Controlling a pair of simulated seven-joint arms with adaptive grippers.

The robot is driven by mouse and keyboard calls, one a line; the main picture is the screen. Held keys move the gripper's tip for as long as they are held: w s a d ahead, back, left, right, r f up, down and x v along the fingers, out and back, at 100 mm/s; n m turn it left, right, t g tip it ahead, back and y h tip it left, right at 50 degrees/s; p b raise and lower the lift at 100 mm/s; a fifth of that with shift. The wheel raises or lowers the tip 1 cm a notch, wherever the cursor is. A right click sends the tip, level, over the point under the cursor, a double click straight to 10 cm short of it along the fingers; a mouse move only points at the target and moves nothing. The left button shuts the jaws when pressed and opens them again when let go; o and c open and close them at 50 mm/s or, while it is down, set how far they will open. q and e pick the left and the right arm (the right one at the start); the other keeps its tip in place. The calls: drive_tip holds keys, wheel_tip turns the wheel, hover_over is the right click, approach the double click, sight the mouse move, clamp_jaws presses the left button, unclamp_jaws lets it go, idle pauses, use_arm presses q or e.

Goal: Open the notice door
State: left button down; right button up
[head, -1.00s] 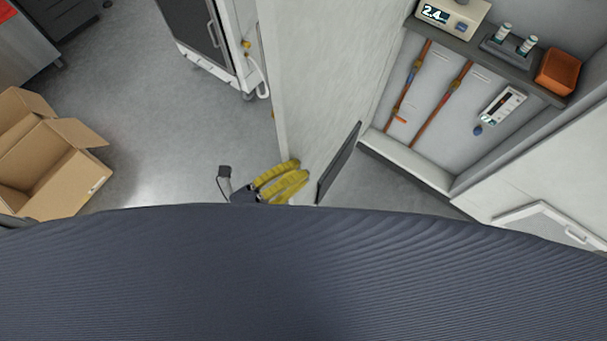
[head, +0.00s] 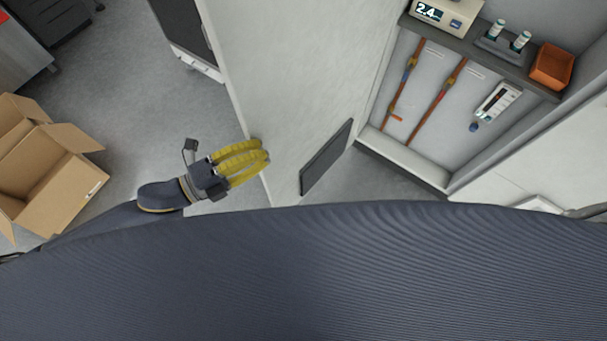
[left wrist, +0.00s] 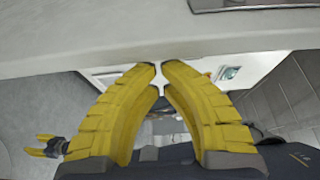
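The notice door (head: 290,75) is a tall, pale panel with a dark rectangular plate (head: 327,158) low on its right face. It stands swung out from the cabinet (head: 440,110), leaving the inside in view. My left gripper (head: 262,157) has yellow fingers, with their tips at the door's lower free edge. In the left wrist view, the fingertips (left wrist: 163,67) nearly meet in front of the pale door edge (left wrist: 100,50), with no door between them. Contact with the door is unclear. My right gripper (left wrist: 40,145) shows small in that view, its yellow fingers apart.
The cabinet holds a display device (head: 445,14), vials (head: 508,38), an orange bin (head: 552,66) and hanging orange-brown strips (head: 405,85). An open cardboard box (head: 45,180) stands at left. A dark-fronted unit (head: 183,30) stands behind the door. Grey floor lies between box and door.

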idle(0.4)
use_arm(q)
drive_tip(key=s+d, duration=0.3)
drive_tip(key=v, duration=1)
drive_tip(key=shift+w+a, duration=0.1)
drive_tip(key=shift+a, duration=0.05)
